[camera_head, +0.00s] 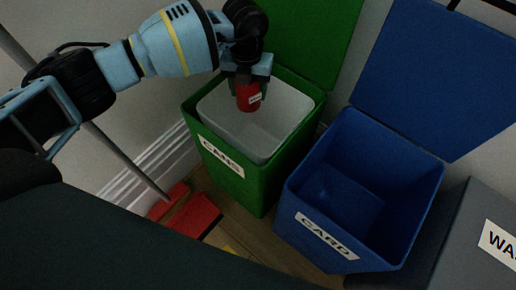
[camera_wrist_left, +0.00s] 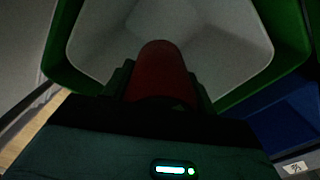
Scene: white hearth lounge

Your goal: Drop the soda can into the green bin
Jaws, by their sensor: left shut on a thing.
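The soda can (camera_head: 249,97) is red with a small white label. My left gripper (camera_head: 248,84) is shut on it and holds it over the open mouth of the green bin (camera_head: 236,170), which is labelled CANS and has a white inner liner. The can hangs roughly upright. In the left wrist view the can (camera_wrist_left: 163,72) sits between the fingers, with the pale liner (camera_wrist_left: 225,45) beyond it and the green rim around. The can's upper end is hidden by the gripper. My right gripper is not in view.
A blue bin (camera_head: 350,195) labelled CARD stands open to the right of the green bin. A grey bin (camera_head: 480,240) with a partly cut-off label is farther right. Red flat objects (camera_head: 190,212) lie on the wooden floor left of the green bin. A pale wall stands behind.

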